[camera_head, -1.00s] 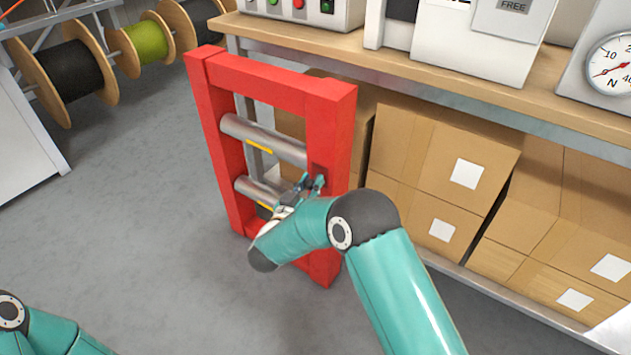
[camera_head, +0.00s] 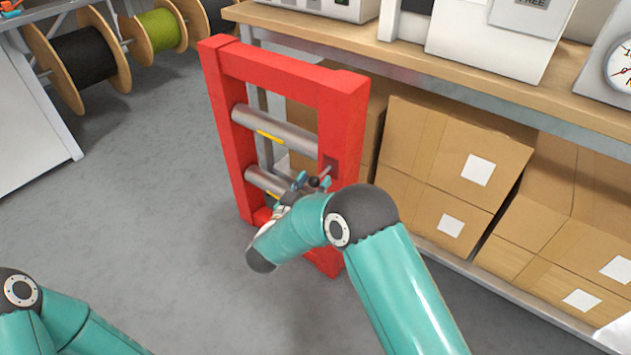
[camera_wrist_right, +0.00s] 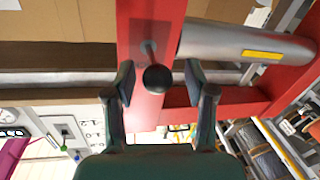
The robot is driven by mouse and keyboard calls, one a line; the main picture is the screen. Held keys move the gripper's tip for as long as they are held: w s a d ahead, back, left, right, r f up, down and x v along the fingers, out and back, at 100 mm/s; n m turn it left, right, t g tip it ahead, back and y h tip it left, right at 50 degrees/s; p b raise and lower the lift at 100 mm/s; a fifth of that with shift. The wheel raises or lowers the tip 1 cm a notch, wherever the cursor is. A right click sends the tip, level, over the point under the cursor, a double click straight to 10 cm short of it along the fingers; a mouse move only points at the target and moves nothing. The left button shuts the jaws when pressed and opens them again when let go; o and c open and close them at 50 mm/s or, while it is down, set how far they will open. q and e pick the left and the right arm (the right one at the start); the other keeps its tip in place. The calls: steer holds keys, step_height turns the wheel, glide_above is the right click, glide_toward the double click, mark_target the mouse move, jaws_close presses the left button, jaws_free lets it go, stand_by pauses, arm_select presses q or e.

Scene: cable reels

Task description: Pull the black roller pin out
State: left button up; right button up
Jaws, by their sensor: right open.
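The black roller pin (camera_wrist_right: 157,78) has a round black knob on a thin shaft that comes out of the post of a red frame (camera_wrist_right: 150,25). In the head view, the knob (camera_head: 314,182) stands out in front of the right post of the red frame (camera_head: 345,130). My right gripper (camera_wrist_right: 159,80) is open, with one finger on each side of the knob and gaps visible in the wrist view. In the head view, my right gripper (camera_head: 312,183) is small and partly hidden by its own arm. My left gripper is outside the view.
Grey rollers (camera_head: 275,130) with yellow marks span the red frame. Cardboard boxes (camera_head: 435,150) fill the shelf under a wooden bench (camera_head: 440,75) on the right. Cable reels (camera_head: 80,68) stand at the back left. The grey floor (camera_head: 140,190) on the left is clear.

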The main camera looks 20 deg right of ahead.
steer(key=v, duration=1.1)
steer(key=shift+s+a, duration=0.25)
steer(key=shift+s, duration=0.05)
